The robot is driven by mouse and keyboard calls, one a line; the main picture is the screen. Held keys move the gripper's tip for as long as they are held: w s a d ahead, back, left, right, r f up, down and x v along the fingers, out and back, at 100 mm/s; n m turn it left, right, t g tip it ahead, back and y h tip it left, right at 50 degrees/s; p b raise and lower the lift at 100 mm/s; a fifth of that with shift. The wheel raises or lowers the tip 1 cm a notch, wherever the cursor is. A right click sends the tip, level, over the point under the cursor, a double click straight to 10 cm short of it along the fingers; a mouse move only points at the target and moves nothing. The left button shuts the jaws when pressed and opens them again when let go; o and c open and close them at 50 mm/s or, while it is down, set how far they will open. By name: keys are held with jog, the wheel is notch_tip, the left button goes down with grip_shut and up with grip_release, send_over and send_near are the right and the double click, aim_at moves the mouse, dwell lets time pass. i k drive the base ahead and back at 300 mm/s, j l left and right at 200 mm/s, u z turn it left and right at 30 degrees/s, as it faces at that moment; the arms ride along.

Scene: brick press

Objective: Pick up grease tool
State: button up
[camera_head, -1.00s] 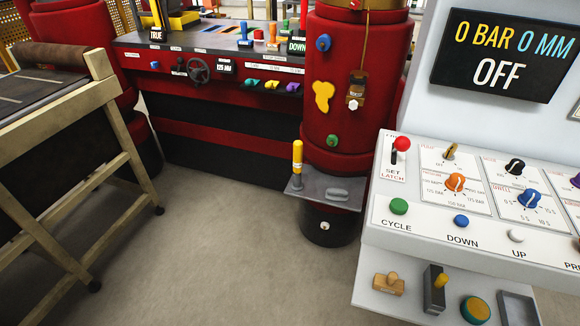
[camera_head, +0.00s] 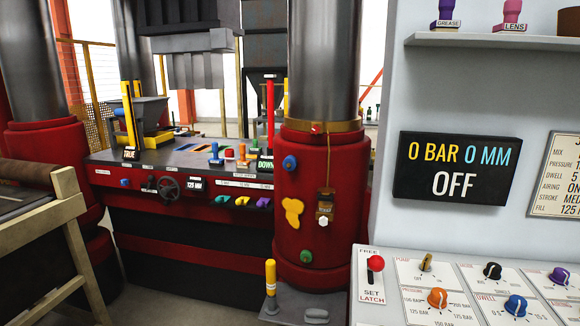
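The grease tool (camera_head: 448,14) is a purple-handled piece on the wall shelf (camera_head: 480,41) at the top right. The label GREASE is on the shelf edge below it, and the picture's top edge cuts off its upper part. A pink-handled tool (camera_head: 512,14) over the label LENS stands to its right, apart from it. My gripper is not in view.
A display (camera_head: 458,168) reading 0 BAR 0 MM OFF hangs below the shelf. The control panel (camera_head: 400,309) with knobs and a red-topped lever juts out below. The red press (camera_head: 310,185) stands in the middle, a wooden-framed table (camera_head: 30,225) at left.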

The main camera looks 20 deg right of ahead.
aim_at(270, 263)
jog(key=u, duration=0.45)
jog(key=i+u, duration=0.1)
jog(key=u, duration=0.75)
jog(key=i+l+u, duration=0.1)
jog(key=u, duration=0.3)
jog(key=l+u, duration=0.1)
jog(key=u, duration=0.35)
jog(key=i+l+u, duration=0.1)
jog(key=u, duration=0.35)
jog(key=l+u, duration=0.3)
jog(key=u, duration=0.15)
jog(key=l+z, duration=0.15)
jog(key=l, duration=0.2)
jog(key=i+l+z, duration=0.2)
jog(key=l, duration=0.15)
jog(key=l+z, duration=0.1)
jog(key=z, duration=0.65)
jog(key=l+z, duration=0.15)
jog(key=z, duration=0.6)
jog(key=i+l+z, duration=0.1)
jog(key=z, duration=0.25)
jog(key=i+l+z, duration=0.1)
jog(key=z, duration=0.25)
jog(key=i+l+z, duration=0.1)
jog(key=z, duration=0.3)
jog(key=i+l, duration=0.35)
